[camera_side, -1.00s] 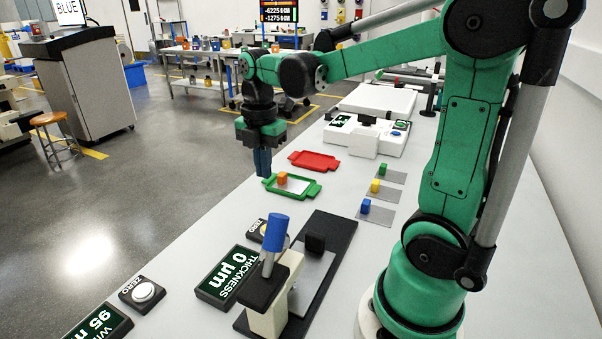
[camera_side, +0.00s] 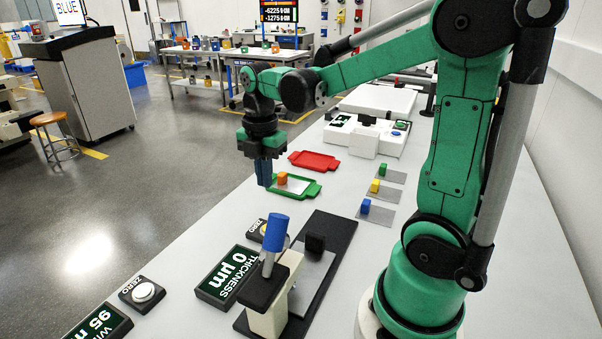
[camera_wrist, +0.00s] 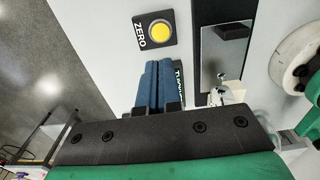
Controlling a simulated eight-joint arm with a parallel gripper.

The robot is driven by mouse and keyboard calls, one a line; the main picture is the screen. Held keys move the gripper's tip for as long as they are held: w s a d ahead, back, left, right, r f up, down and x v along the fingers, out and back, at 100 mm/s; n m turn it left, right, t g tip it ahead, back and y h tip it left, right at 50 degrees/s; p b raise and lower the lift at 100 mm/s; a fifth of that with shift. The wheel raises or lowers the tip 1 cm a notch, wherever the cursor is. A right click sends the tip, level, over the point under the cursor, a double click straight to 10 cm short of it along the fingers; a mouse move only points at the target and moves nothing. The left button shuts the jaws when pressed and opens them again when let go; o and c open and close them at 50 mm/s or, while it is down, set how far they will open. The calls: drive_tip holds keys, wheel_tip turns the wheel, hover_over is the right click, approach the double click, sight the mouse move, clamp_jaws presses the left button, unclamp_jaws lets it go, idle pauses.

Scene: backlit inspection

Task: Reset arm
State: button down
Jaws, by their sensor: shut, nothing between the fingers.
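My green arm reaches over the white table (camera_side: 200,240) from the right in the side view. My gripper (camera_side: 264,184) points down with its blue fingers together and empty. Its tips hang by the left end of the green tray (camera_side: 310,193), which holds an orange cube (camera_side: 283,178). I cannot tell the exact height of the tips above the table. In the wrist view the blue fingers of my gripper (camera_wrist: 158,68) lie side by side, with a yellow ZERO button (camera_wrist: 160,33) beyond them.
A red tray (camera_side: 314,160) lies behind the green one. Green (camera_side: 383,169), yellow (camera_side: 375,186) and blue (camera_side: 365,206) cubes stand on grey plates to the right. A thickness gauge with a blue-topped lever (camera_side: 273,240) stands in front. A white device (camera_side: 367,143) is at the back.

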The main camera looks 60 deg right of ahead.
drive_tip(key=s+a+r+n, duration=0.1)
drive_tip(key=s+a+r, duration=0.35)
drive_tip(key=a, duration=0.35)
drive_tip(key=s+a+r+n, duration=0.1)
drive_tip(key=s+a+r, duration=0.2)
drive_tip(key=a+r, duration=0.35)
drive_tip(key=shift+t+y, duration=0.3)
drive_tip(key=s+f, duration=0.1)
drive_tip(key=f, duration=0.1)
drive_tip(key=s+a+f, duration=0.1)
drive_tip(key=f, duration=0.1)
drive_tip(key=s+a+f, duration=0.1)
drive_tip(key=f, duration=0.1)
drive_tip(key=shift+s, duration=0.3)
drive_tip(key=shift+d, duration=0.3)
drive_tip(key=shift+a+r, duration=0.15)
drive_tip(key=shift+a, duration=0.25)
idle(1.0)
